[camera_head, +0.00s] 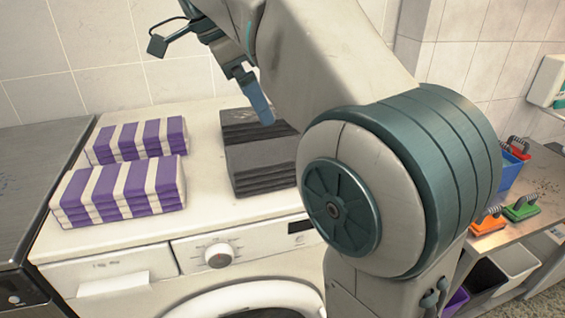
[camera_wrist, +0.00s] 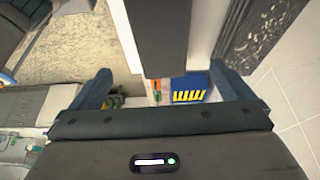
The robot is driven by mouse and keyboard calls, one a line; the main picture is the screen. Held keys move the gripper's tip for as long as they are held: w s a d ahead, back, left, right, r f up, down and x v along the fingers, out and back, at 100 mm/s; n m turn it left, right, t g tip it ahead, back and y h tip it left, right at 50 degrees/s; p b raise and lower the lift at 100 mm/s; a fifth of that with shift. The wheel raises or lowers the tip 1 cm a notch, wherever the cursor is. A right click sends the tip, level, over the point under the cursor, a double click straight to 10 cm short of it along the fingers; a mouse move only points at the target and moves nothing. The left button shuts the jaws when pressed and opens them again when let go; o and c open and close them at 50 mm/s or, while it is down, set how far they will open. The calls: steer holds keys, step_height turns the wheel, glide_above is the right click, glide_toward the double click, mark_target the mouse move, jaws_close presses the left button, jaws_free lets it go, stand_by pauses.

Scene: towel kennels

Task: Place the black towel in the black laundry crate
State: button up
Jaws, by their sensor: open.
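A stack of folded black and dark grey towels (camera_head: 262,158) sits on the white washing machine top, right of the striped towels. My gripper (camera_head: 262,108) is over the stack in the head view, close to its top; whether it touches cannot be told. In the wrist view my gripper (camera_wrist: 160,72) has its two fingers wide apart, with no towel clearly held. A black crate (camera_head: 484,277) stands low at the right, under the side table, between a purple and a white crate. My arm hides part of the towel stack's right side and the area near the crates.
Two stacks of purple-and-white striped towels (camera_head: 122,188) lie left of the black stack. The washing machine (camera_head: 230,228) is below. A side table (camera_head: 500,232) at the right holds brushes and a blue bin (camera_head: 509,170). A tiled wall is close behind.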

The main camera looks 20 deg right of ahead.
mark_target(281, 150)
steer(key=x, duration=0.8)
steer(key=shift+d+f, duration=0.15)
steer(key=shift+x, duration=2.7)
steer(key=shift+w+d, duration=0.1)
steer(key=shift+w, duration=0.05)
steer(key=c, duration=1)
steer(key=shift+r, duration=0.9)
step_height(281, 150, up, 3)
steer(key=shift+f, duration=0.2)
steer(key=s+d+r, duration=0.2)
steer(key=d, duration=0.1)
steer(key=s+d+r+b, duration=0.1)
steer(key=s+d+r, duration=0.1)
steer(key=d, duration=0.1)
steer(key=s+d+r+b, duration=0.1)
steer(key=s+d+r, duration=0.1)
steer(key=d, duration=0.1)
steer(key=shift+s+d+r, duration=0.1)
steer(key=shift+d+r, duration=0.3)
